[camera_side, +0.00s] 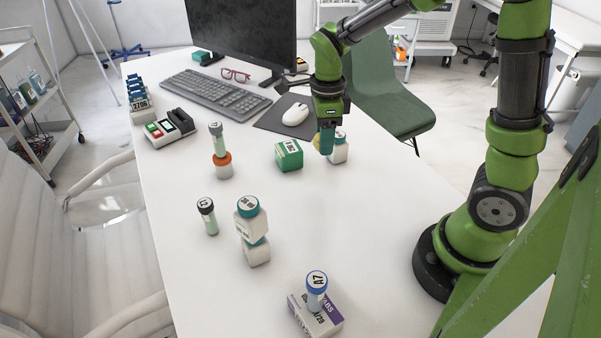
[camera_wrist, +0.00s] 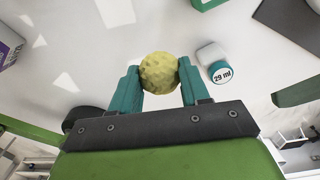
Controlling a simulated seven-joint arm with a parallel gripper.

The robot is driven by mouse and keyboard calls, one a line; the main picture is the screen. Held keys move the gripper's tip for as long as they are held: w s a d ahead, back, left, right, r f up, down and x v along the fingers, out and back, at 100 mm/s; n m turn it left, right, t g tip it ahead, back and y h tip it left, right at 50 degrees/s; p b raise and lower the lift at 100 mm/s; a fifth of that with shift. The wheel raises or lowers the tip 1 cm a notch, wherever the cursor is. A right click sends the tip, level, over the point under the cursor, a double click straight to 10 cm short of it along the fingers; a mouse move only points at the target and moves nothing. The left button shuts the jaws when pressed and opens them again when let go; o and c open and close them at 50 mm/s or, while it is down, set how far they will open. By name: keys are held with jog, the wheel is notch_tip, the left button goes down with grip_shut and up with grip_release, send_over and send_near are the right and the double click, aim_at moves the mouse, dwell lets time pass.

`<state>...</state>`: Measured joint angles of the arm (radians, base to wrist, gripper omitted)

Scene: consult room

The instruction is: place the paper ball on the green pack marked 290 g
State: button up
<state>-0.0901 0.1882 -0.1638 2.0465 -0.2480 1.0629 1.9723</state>
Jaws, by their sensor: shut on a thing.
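The paper ball (camera_wrist: 160,72) is yellowish and crumpled. My gripper (camera_wrist: 159,80) is shut on it, one teal finger on each side in the wrist view. In the side view my gripper (camera_side: 326,142) hides most of the ball (camera_side: 317,142); a yellow edge shows to the left of the finger. The green pack (camera_side: 289,155) stands on the table just left of my gripper in the side view, with a white label whose text I cannot read. A green edge of it (camera_wrist: 207,3) shows at the top of the wrist view. The top of the pack looks clear.
A white bottle with a teal cap (camera_side: 338,151) stands close beside my gripper; its cap reads 29 ml in the wrist view (camera_wrist: 219,72). A tube on an orange-capped bottle (camera_side: 223,168), stacked bottles (camera_side: 257,250) and a white mouse (camera_side: 296,114) are around.

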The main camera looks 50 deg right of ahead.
jog(key=w, duration=0.7)
jog(key=w+f, duration=0.1)
jog(key=w, duration=0.3)
jog(key=shift+w+d, duration=0.1)
jog(key=shift+d, duration=0.25)
jog(key=shift+f, duration=1.8)
jog(key=shift+f, duration=0.15)
jog(key=o, duration=1)
